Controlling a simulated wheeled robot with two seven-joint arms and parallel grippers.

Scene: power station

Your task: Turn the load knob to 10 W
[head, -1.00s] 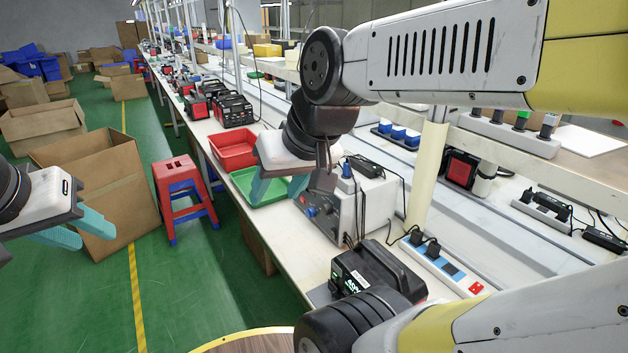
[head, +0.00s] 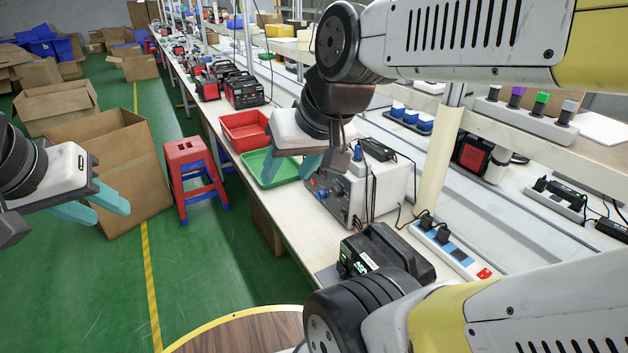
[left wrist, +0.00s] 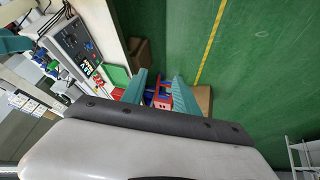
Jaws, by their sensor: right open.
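The load tester, a grey-white box (head: 382,187) on the bench, has a front panel (head: 337,203) facing left with a blue knob and a red part; its markings are too small to read. Which control is the load knob I cannot tell. My right gripper (head: 288,167) is open and empty, left of the tester's upper front, its fingers pointing down-left above the green tray. My left gripper (head: 100,206) is open and empty over the floor at the far left, well apart from the tester. It also shows open in the left wrist view (left wrist: 160,92).
A black power station (head: 392,250) stands in front of the tester, beside a power strip (head: 450,250). A green tray (head: 262,178) and red tray (head: 236,142) lie behind. A red stool (head: 186,149) and cardboard box (head: 130,165) stand on the floor. Cables hang around the tester.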

